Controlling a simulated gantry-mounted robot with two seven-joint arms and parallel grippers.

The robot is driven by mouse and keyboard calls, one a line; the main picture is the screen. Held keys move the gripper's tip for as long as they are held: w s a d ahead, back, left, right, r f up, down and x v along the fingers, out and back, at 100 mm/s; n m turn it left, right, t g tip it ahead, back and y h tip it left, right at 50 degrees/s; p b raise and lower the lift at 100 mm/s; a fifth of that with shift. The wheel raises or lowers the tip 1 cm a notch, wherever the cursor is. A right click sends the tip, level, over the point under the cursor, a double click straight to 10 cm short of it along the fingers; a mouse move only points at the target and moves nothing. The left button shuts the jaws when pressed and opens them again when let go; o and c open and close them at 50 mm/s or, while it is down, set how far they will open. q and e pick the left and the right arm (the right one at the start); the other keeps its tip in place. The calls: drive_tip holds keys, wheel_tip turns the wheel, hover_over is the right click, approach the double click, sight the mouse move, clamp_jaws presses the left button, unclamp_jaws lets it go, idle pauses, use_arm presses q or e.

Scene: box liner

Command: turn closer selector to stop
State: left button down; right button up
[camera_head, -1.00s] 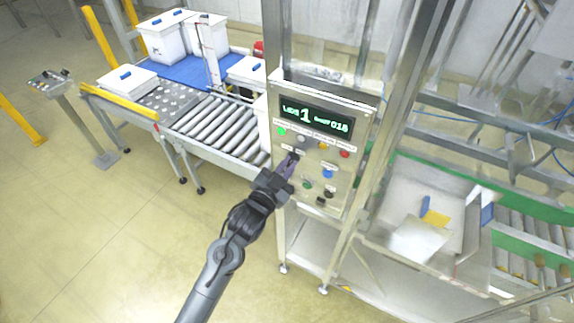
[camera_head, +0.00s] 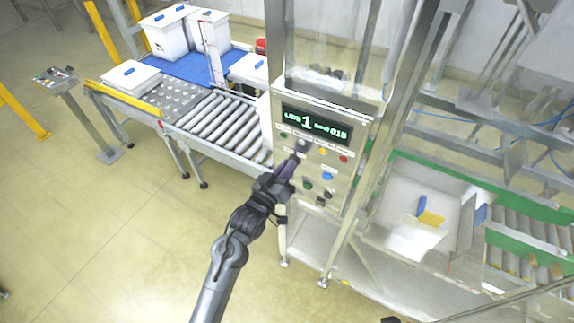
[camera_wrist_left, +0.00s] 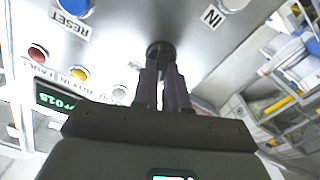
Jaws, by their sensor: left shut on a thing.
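The steel control panel (camera_head: 340,132) stands upright in the middle of the head view. My left gripper (camera_head: 296,155) reaches it from below left and covers the spot it works on. In the left wrist view my left gripper (camera_wrist_left: 163,62) is shut on the dark round selector knob (camera_wrist_left: 160,47), one finger on each side. Most of the knob is hidden, so its pointer and setting cannot be read. My right gripper does not show.
The panel carries a lit display (camera_head: 317,124), a red lamp (camera_head: 343,159), a blue button (camera_head: 327,176) and a green button (camera_head: 308,185). A roller conveyor (camera_head: 217,122) is at the left, and a clear-sided frame surrounds the panel. Open floor lies at the lower left.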

use_arm(q)
drive_tip(key=shift+n, duration=0.6)
drive_tip(key=c, duration=1.2)
unclamp_jaws()
drive_tip(key=shift+o, duration=0.2)
drive_tip(key=shift+a, duration=0.1)
drive_tip(key=b+v, duration=0.2)
drive_tip(key=v, duration=0.8)
drive_tip(key=shift+s+a, duration=0.15)
drive_tip(key=shift+s, duration=0.25)
drive_tip(key=shift+f, duration=0.2)
